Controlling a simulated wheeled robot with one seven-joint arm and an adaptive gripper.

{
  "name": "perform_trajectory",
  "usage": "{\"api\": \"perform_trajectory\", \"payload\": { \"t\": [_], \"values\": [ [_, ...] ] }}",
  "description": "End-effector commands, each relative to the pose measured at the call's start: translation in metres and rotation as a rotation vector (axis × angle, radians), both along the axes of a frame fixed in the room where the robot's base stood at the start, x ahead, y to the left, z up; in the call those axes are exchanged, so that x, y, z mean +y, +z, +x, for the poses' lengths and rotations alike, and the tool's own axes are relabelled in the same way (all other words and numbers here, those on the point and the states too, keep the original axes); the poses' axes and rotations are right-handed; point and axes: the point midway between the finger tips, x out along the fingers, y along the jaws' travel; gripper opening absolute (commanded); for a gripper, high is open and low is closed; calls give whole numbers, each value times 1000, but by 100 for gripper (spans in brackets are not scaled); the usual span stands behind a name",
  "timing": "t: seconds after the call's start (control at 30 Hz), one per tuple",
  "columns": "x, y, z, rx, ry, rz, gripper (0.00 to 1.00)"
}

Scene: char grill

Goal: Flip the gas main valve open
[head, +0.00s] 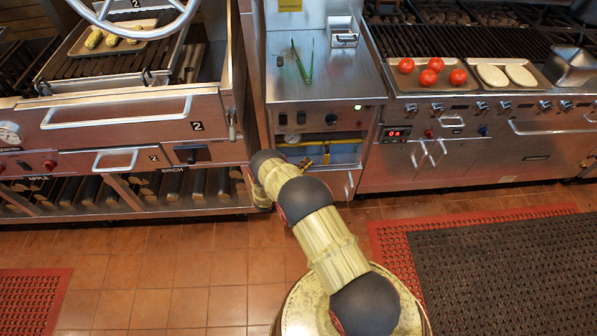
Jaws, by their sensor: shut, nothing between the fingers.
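A yellow gas pipe (308,143) runs across the open recess under the centre steel counter. A small brass-yellow valve piece (326,155) hangs down from the pipe, right of my arm. It looks crosswise to the pipe, but is too small to tell its lever position surely. My arm reaches up from the bottom right, and its far joints are in front of the recess's left side. Contact with the valve cannot be seen.
A grill with corn (93,38) stands left. A char grill with tomatoes (429,77) stands right. Cabinet doors (338,184) sit below the recess.

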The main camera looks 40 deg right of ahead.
Motion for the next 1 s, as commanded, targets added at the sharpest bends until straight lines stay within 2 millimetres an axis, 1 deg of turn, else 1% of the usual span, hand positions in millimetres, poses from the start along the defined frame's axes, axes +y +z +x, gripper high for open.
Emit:
{"api": "perform_trajectory", "payload": {
  "t": [0.03,0.1,0.2,0.33,0.5,0.83,1.0],
  "values": [
    [-10,-2,1,-1,-4,-1,0],
    [-19,-2,-6,2,-2,0,0],
    [-30,-1,-13,1,-2,0,0],
    [-38,0,-18,1,-1,0,0],
    [-41,0,-20,0,0,0,0],
    [-41,0,-21,0,0,0,0],
    [-41,-2,-26,1,0,0,0]
  ]
}}
